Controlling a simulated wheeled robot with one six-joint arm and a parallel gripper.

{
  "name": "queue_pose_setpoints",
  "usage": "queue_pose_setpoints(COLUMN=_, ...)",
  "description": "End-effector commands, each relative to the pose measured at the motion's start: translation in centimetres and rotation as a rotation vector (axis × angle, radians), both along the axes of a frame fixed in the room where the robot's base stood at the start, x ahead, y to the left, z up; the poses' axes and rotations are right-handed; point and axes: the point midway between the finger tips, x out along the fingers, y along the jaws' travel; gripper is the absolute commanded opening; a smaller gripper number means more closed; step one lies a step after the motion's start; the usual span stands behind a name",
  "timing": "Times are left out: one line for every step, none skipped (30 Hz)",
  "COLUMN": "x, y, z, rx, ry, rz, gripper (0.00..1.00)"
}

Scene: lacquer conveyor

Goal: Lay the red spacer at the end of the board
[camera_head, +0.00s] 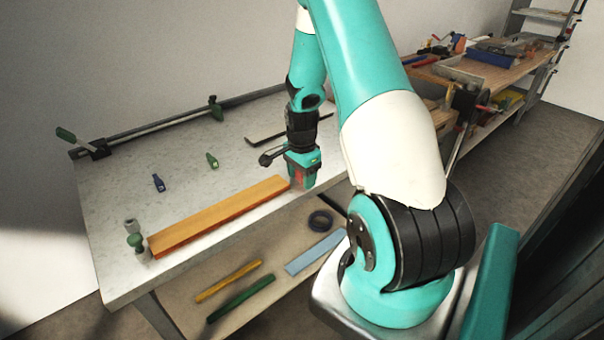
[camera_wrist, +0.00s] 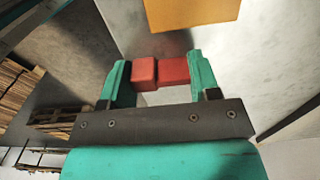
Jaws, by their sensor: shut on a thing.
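The red spacer (camera_wrist: 174,71) sits between the two teal fingers of my gripper (camera_wrist: 160,74) in the wrist view. A seam or step shows near its middle. The fingers are shut on it. The board (camera_head: 215,217) is a long orange-brown plank lying along the front of the grey table. In the head view my gripper (camera_head: 301,172) points down by the board's right end, and only a bit of red shows there. In the wrist view the board's end (camera_wrist: 192,13) is at the top, apart from the spacer in the picture. Whether the spacer touches the table cannot be told.
The grey table (camera_head: 125,195) has a long bar clamp (camera_head: 160,128) at its back, a small blue item (camera_head: 159,183), a small green item (camera_head: 212,160) and a green-topped piece (camera_head: 134,240) by the board's left end. A lower shelf (camera_head: 190,283) holds coloured strips and a black ring.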

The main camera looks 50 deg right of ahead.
Motion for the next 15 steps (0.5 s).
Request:
queue_pose_setpoints(x=0.01, y=-0.01, z=-0.06, rx=0.000, ry=0.000, rz=0.000, gripper=0.34)
queue_pose_setpoints(x=0.01, y=-0.01, z=-0.05, rx=0.000, ry=0.000, rz=0.000, gripper=0.34)
queue_pose_setpoints(x=0.01, y=-0.01, z=-0.03, rx=0.000, ry=0.000, rz=0.000, gripper=0.34)
queue_pose_setpoints(x=0.01, y=-0.01, z=-0.02, rx=0.000, ry=0.000, rz=0.000, gripper=0.34)
queue_pose_setpoints(x=0.01, y=-0.01, z=-0.02, rx=0.000, ry=0.000, rz=0.000, gripper=0.34)
queue_pose_setpoints(x=0.01, y=-0.01, z=-0.02, rx=0.000, ry=0.000, rz=0.000, gripper=0.34)
queue_pose_setpoints(x=0.01, y=-0.01, z=-0.01, rx=0.000, ry=0.000, rz=0.000, gripper=0.34)
queue_pose_setpoints(x=0.01, y=-0.01, z=-0.01, rx=0.000, ry=0.000, rz=0.000, gripper=0.63)
queue_pose_setpoints(x=0.01, y=-0.01, z=-0.01, rx=0.000, ry=0.000, rz=0.000, gripper=0.72)
queue_pose_setpoints(x=0.01, y=-0.01, z=-0.01, rx=0.000, ry=0.000, rz=0.000, gripper=0.79)
queue_pose_setpoints(x=0.00, y=-0.01, z=-0.01, rx=0.000, ry=0.000, rz=0.000, gripper=0.86)
queue_pose_setpoints(x=0.00, y=-0.01, z=-0.01, rx=0.000, ry=0.000, rz=0.000, gripper=0.86)
queue_pose_setpoints(x=0.00, y=-0.01, z=-0.01, rx=0.000, ry=0.000, rz=0.000, gripper=0.86)
queue_pose_setpoints(x=0.00, y=-0.01, z=-0.01, rx=0.000, ry=0.000, rz=0.000, gripper=0.86)
queue_pose_setpoints(x=0.00, y=-0.01, z=-0.01, rx=0.000, ry=0.000, rz=0.000, gripper=0.86)
